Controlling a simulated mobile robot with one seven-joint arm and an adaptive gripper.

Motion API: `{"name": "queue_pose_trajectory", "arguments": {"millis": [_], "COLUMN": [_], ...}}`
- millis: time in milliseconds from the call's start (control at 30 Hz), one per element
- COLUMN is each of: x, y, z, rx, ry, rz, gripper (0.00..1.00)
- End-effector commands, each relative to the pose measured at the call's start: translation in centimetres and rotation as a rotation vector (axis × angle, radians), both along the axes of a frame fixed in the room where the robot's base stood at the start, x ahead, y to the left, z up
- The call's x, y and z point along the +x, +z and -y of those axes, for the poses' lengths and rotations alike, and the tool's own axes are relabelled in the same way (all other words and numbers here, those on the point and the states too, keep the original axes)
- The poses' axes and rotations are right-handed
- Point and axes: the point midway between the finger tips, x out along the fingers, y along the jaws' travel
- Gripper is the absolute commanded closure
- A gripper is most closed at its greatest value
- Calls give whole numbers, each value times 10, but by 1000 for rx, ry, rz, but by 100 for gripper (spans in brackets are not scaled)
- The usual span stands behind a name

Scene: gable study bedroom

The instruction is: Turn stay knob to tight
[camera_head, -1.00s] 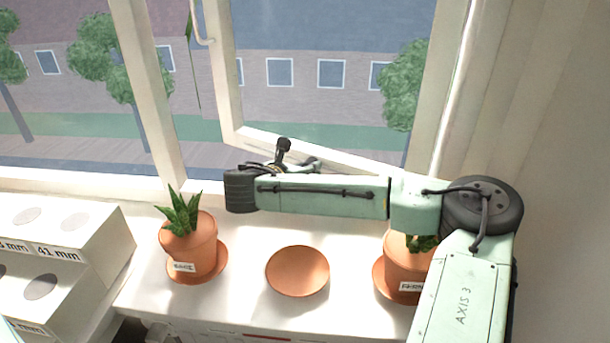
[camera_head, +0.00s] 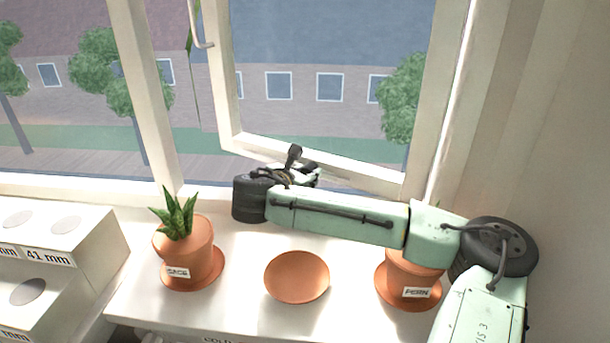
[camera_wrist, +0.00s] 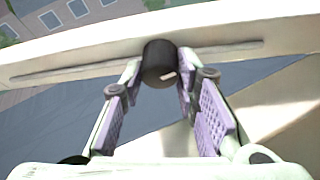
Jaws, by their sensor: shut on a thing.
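The stay knob (camera_wrist: 160,60) is a dark, short cylinder with a small pale mark near its lower edge. In the head view my gripper (camera_head: 300,172) is by the lower rail of the open window sash (camera_head: 330,160). The knob is hidden there behind my wrist. Which setting the mark points to cannot be told.
On the sill (camera_head: 235,300) stand a potted succulent (camera_head: 190,255), an empty terracotta saucer (camera_head: 297,277) and a second labelled pot (camera_head: 412,280) partly under my arm. White stepped blocks with round holes (camera_head: 60,245) stand at the left. The right wall (camera_head: 560,150) is close to my arm.

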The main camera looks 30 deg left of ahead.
Motion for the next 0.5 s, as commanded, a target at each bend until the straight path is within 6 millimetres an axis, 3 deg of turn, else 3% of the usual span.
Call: {"name": "queue_pose_trajectory", "arguments": {"millis": [333,500], "x": [0,0], "y": [0,0], "z": [0,0], "rx": [-1,-1], "ry": [0,0], "rz": [0,0], "gripper": [51,51]}}
